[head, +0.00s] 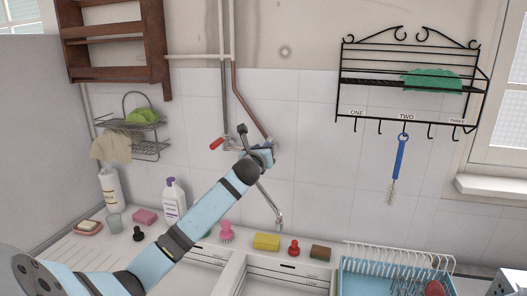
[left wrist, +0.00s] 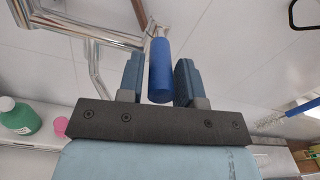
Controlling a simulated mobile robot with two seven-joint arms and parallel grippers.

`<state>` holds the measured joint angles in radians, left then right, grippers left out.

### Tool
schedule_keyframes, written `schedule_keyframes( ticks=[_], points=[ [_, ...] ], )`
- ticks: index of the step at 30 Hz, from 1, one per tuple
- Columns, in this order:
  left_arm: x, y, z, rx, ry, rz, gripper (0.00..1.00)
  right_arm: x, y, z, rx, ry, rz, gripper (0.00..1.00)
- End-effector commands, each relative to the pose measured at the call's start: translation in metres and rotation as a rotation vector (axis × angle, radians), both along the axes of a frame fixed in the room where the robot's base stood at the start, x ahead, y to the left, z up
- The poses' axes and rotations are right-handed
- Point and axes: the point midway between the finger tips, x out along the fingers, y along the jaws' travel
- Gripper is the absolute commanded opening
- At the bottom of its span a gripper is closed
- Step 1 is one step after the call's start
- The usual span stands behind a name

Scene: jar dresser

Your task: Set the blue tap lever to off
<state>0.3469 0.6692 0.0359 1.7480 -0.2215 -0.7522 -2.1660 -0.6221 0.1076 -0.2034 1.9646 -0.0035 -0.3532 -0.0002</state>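The blue tap lever (left wrist: 160,70) shows in the left wrist view as a blue cylinder on a metal stem, between the two fingers of my left gripper (left wrist: 158,85). The fingers are apart, with a gap beside the lever; I cannot tell whether one touches it. In the head view my left gripper (head: 262,153) is at the wall tap, and it and my arm mostly hide the blue lever. The red tap lever (head: 216,143) points down-left at the tap's left side. The metal spout (head: 270,205) hangs below. My right gripper is not in view.
A black wall rack (head: 408,85) with hooks holds a blue brush (head: 400,158) on the right. A wire shelf (head: 150,148) hangs on the left. Bottles, sponges and a red brush (head: 293,247) stand along the counter. A dish rack (head: 400,262) is at lower right.

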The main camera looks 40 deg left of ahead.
Motion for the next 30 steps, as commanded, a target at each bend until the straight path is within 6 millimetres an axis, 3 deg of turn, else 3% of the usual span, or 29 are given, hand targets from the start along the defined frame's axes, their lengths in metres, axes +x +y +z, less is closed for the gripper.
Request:
schedule_keyframes(
  ticks=[2, 14, 30],
  points=[
    [0.000, 0.000, 0.000, 0.000, 0.000, 0.001, 0.50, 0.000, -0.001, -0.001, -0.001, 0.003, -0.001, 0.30],
    [-0.009, -0.004, -0.001, 0.003, -0.001, 0.000, 0.50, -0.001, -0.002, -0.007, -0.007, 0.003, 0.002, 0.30],
    [-0.106, -0.055, -0.002, 0.002, 0.001, -0.001, 0.50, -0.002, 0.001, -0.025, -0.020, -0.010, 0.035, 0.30]
  ],
)
